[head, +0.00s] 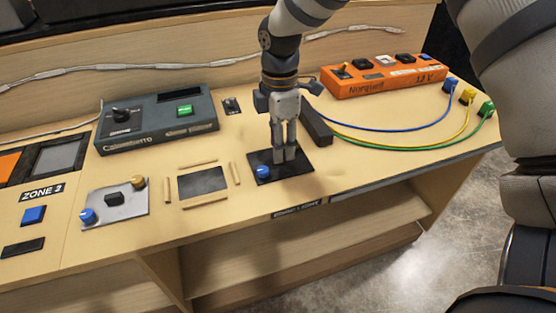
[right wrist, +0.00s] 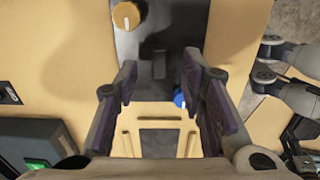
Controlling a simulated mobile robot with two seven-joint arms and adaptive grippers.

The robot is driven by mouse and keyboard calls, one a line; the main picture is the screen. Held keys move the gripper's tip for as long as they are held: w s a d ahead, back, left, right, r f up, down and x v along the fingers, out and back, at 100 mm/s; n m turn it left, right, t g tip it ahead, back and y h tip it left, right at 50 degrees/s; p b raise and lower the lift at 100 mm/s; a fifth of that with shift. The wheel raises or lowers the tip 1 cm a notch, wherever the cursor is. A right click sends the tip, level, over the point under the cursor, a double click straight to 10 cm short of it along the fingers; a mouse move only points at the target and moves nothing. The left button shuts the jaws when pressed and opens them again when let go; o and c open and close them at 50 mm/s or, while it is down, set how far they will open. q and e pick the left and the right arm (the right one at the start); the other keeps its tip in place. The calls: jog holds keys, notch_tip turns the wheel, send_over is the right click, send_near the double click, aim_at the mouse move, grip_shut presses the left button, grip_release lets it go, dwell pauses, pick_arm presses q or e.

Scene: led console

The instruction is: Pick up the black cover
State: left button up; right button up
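A black plate (head: 298,180) lies flat on the bench under my right gripper; I take it for the black cover. It carries a blue knob (head: 262,172) at its front left. In the right wrist view the plate (right wrist: 190,30) also shows an orange knob (right wrist: 127,16) and a small black handle (right wrist: 159,65) in its middle. My right gripper (head: 284,158) points straight down over the plate's middle. Its two fingers (right wrist: 160,78) are apart, on either side of the handle, with visible gaps. The exact fingertip height is unclear.
A grey panel (head: 133,207) and a dark square (head: 202,181) with wooden strips lie to the left. A grey console (head: 160,122) stands behind them. A black block (head: 316,127) lies just behind right. An orange box (head: 385,77) and cables (head: 400,131) are further right.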

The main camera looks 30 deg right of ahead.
notch_tip(320, 180, down, 3)
jog(key=shift+r, duration=0.25)
grip_shut()
